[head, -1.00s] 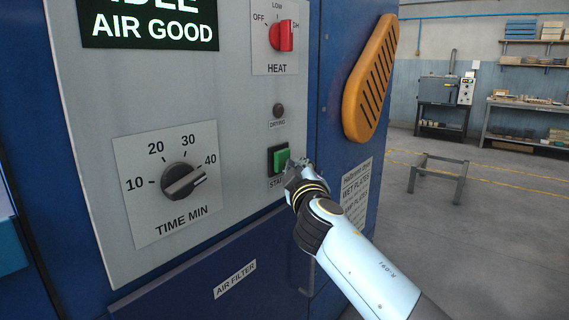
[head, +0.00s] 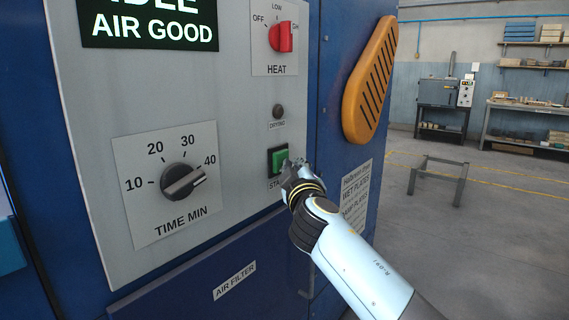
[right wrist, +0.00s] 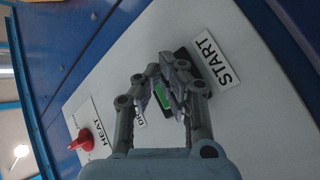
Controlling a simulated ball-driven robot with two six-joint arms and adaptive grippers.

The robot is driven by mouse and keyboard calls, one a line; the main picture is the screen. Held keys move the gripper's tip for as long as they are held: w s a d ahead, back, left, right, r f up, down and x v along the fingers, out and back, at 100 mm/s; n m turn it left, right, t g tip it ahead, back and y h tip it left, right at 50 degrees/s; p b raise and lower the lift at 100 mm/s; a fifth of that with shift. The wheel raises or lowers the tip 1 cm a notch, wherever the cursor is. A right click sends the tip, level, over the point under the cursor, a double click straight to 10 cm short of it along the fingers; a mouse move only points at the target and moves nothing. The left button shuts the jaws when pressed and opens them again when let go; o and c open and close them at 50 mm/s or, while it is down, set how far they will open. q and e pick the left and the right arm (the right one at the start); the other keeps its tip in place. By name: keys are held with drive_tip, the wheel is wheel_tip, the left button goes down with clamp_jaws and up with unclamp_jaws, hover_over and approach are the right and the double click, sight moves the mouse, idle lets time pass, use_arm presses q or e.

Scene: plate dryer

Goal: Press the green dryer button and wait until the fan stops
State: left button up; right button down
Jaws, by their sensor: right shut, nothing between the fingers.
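The green dryer button (head: 279,160) sits in a black frame on the grey panel, above the START label. It also shows between my fingers in the right wrist view (right wrist: 161,96). My right gripper (head: 288,170) is shut and empty, with its tips at the lower right of the button. I cannot tell whether the tips touch it. The display (head: 150,24) reads AIR GOOD, with its upper line cut off. The round DRYING lamp (head: 278,111) above the button looks dark. No fan is visible. My left gripper is not in view.
The time dial (head: 184,181) and red heat knob (head: 282,37) stick out from the same panel. An orange slotted handle-like part (head: 370,80) is on the blue side at right. A low metal frame (head: 438,178) stands on open floor.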

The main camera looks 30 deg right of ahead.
idle(0.6)
drive_tip(key=shift+s+d, duration=0.3)
drive_tip(key=shift+s, duration=0.45)
drive_tip(key=s, duration=0.1)
drive_tip(key=s+d, duration=0.1)
drive_tip(key=s, duration=0.1)
drive_tip(key=s+d, duration=0.1)
drive_tip(key=shift+s, duration=0.35)
idle(0.5)
